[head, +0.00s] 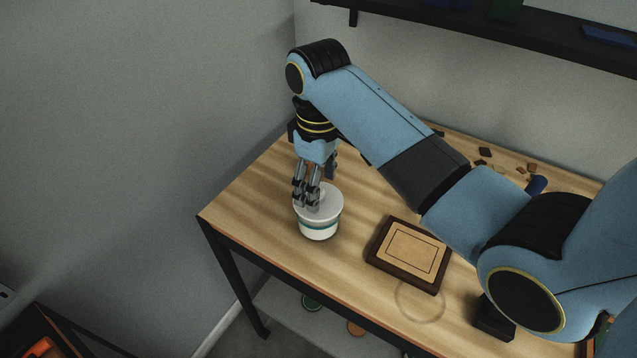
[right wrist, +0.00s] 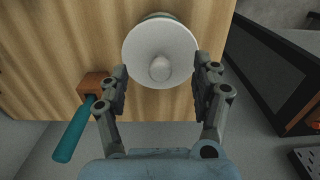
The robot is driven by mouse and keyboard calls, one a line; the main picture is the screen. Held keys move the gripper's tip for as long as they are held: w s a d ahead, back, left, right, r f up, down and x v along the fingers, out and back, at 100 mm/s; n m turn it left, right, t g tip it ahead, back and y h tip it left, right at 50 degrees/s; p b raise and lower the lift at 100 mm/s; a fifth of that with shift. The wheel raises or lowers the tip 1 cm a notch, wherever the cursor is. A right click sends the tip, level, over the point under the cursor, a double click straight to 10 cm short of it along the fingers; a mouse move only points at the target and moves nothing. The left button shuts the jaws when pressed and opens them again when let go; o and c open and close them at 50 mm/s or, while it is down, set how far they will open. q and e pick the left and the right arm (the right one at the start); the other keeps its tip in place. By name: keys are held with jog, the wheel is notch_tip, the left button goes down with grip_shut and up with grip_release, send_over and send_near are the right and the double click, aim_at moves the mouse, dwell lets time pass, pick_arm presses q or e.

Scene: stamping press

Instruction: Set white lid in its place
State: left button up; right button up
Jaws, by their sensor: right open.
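The round white lid (head: 325,205) lies on top of a white tub with a teal band (head: 318,230), near the left part of the table. My left gripper is not in view.
A brown-framed wooden board (head: 410,253) lies right of the tub, with a faint ring mark (head: 420,302) in front. Several small brown pieces (head: 485,152) are scattered at the back. A teal-handled tool (right wrist: 73,130) shows left in the wrist view. A shelf (head: 480,30) hangs above.

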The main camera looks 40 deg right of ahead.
jog(key=shift+r, duration=3.65)
